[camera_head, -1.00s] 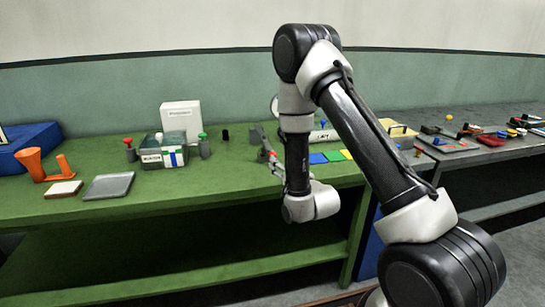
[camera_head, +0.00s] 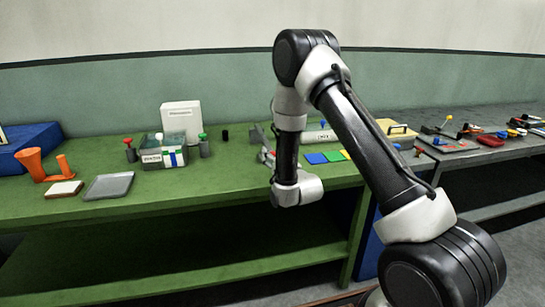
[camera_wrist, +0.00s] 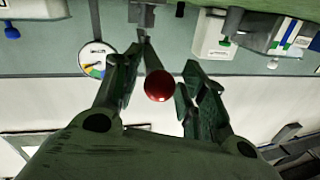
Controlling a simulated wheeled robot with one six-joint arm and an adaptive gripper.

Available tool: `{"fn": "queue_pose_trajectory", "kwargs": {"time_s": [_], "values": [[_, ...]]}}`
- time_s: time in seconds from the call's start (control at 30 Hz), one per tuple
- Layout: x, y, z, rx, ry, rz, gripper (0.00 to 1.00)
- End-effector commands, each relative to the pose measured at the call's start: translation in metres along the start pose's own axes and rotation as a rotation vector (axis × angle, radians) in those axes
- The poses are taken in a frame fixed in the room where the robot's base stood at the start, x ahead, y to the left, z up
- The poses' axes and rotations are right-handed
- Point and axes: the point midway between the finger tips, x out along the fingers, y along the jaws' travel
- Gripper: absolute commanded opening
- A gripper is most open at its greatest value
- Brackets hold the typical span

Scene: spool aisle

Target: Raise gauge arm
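In the wrist view, a red ball knob (camera_wrist: 159,85) sits between the two fingers of my gripper (camera_wrist: 160,74). The gripper is open, and gaps show on both sides of the knob. A grey bar (camera_wrist: 148,48) runs from a grey bracket (camera_wrist: 146,14) to the knob and looks like the gauge arm. A round white dial (camera_wrist: 96,60) with coloured marks is beside the left finger. In the head view my arm hides most of the gauge. A grey upright part (camera_head: 258,134) shows left of my wrist.
The green bench (camera_head: 120,205) carries a labelled box (camera_head: 160,156), a white case (camera_head: 181,118), a grey tray (camera_head: 109,186) and an orange holder (camera_head: 32,164). A blue tile (camera_head: 316,158) lies right of my wrist. A grey bench (camera_head: 455,160) with several small things stands farther right.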

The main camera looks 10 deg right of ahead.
Motion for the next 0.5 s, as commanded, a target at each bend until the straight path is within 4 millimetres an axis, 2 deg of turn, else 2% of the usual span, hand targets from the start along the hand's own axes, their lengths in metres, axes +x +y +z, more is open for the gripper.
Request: {"fn": "queue_pose_trajectory", "kwargs": {"time_s": [0.03, 0.17, 0.2, 0.5], "values": [[-0.0001, -0.0001, 0.0, 0.0, 0.0, 0.0, 0.27], [-0.0001, -0.0001, -0.0001, 0.0, 0.0, 0.0, 0.03], [-0.0001, -0.0001, -0.0001, 0.0, 0.0, 0.0, 0.0], [0.0016, -0.0014, -0.0068, 0.003, -0.012, 0.002, 0.0]]}}
